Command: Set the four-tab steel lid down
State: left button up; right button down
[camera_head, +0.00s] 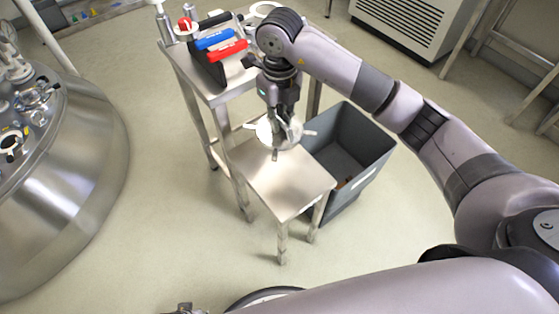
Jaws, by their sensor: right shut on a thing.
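The steel lid (265,131) is a small, pale round disc with thin tabs sticking out from its rim. My right gripper (280,138) points down and is shut on it. The gripper covers part of the lid. The lid is over the far part of a low steel table (286,188). From this view I cannot tell whether the lid touches the tabletop or hangs just above it. My left gripper is not in view.
A grey bin (352,143) stands right of the low table. A taller steel table (185,65) behind carries a dark rack with a blue-handled (214,39) and a red-handled item (228,49). A large steel vessel (75,150) stands left. The low table's near part is bare.

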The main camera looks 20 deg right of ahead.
notch_tip(320, 180, down, 10)
jog(key=shift+f+b, duration=0.1)
jog(key=shift+b, duration=0.4)
notch_tip(320, 180, down, 5)
jog(key=shift+f+b, duration=0.1)
jog(key=shift+b, duration=0.25)
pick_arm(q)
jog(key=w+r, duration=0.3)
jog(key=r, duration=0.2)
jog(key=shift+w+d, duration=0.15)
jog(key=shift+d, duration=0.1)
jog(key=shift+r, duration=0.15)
pick_arm(e)
jog(key=shift+f, duration=0.1)
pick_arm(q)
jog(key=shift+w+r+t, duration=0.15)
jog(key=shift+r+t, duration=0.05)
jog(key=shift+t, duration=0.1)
pick_arm(e)
jog(key=c, duration=1.7)
grip_release()
jog(key=shift+o, duration=0.2)
